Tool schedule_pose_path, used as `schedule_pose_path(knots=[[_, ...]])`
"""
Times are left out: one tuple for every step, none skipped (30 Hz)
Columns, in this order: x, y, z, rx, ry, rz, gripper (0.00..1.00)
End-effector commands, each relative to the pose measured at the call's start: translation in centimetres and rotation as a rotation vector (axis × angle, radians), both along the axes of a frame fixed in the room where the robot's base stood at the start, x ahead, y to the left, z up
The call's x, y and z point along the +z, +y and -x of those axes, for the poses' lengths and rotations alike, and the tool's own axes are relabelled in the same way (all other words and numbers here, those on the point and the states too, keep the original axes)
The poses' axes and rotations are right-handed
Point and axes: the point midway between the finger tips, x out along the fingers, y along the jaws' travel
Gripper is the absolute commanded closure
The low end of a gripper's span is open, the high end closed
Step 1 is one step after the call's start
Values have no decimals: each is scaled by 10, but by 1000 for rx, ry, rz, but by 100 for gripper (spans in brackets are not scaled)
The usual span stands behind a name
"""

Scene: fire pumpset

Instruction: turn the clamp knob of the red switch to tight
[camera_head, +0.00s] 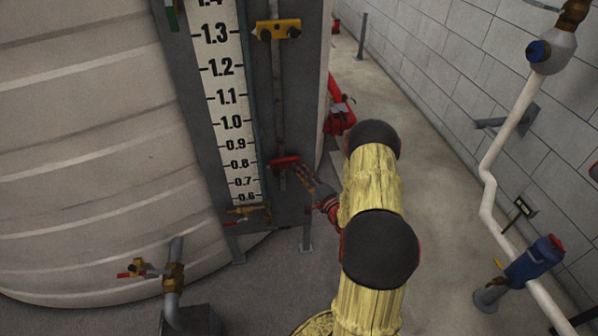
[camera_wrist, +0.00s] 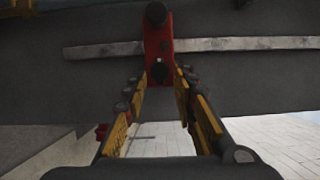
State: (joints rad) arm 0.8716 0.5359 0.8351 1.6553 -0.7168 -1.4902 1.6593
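The red switch (camera_head: 285,162) sits on a thin vertical rod beside the level scale in the head view. In the wrist view the red switch (camera_wrist: 158,42) is an upright red plate across a pale bar. A dark round knob (camera_wrist: 156,14) is at its top, and a smaller dark round part (camera_wrist: 159,72) is at its lower end. My gripper (camera_wrist: 160,76) has its two yellow fingers apart, with the tips on either side of that lower end. I cannot tell whether they touch it. In the head view my gripper (camera_head: 298,174) is close to the switch, small and partly unclear.
A large ribbed tank (camera_head: 90,150) fills the left. A yellow bracket (camera_head: 278,29) holds the rod higher up. A brass valve with a red handle (camera_head: 135,270) stands low at the left.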

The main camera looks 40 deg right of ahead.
Motion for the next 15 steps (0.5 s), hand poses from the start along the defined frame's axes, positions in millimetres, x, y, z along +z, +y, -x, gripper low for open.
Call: schedule_pose_path(knots=[[-1,1,11,-3,3,-2,73],[-1,1,17,-4,2,-2,73],[0,2,25,-4,2,-2,73],[-1,3,32,-4,2,-2,73],[-1,4,38,-5,2,-3,73],[-1,6,46,-4,2,-3,73],[-1,7,52,-5,2,-2,73],[-1,7,58,-5,1,-2,73],[-1,9,65,-4,1,-2,73],[-1,10,70,-4,2,-2,73],[-1,11,75,-4,2,-3,73],[-1,12,81,-4,2,-2,73],[-1,12,84,-4,1,-2,73],[-1,13,87,-3,1,-2,73],[-1,13,91,-2,1,-2,73]])
